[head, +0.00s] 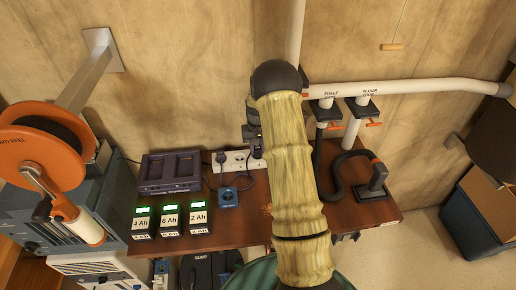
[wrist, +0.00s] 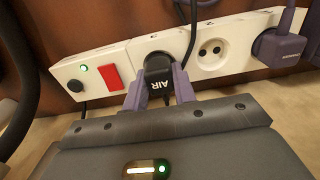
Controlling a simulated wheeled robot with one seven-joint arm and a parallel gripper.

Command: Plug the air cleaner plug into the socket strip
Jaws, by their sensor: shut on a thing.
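The air cleaner plug (wrist: 158,84) is black, marked AIR, with a black cord rising from it in the wrist view. My gripper (wrist: 159,93) is shut on it, one purple-grey finger on each side. The plug is at the round socket beside the red switch on the white socket strip (wrist: 121,68). Its front end meets or nearly meets that socket. I cannot tell how deep it sits. In the head view, the strip (head: 236,164) lies at the back of the bench, and my arm hides part of it.
A purple plug (wrist: 281,43) fills another socket; an empty socket (wrist: 212,54) lies between it and the AIR plug. The bench (head: 247,230) also holds a dark case (head: 170,172), several display blocks (head: 169,222), a blue box (head: 228,198) and a black hose (head: 332,180).

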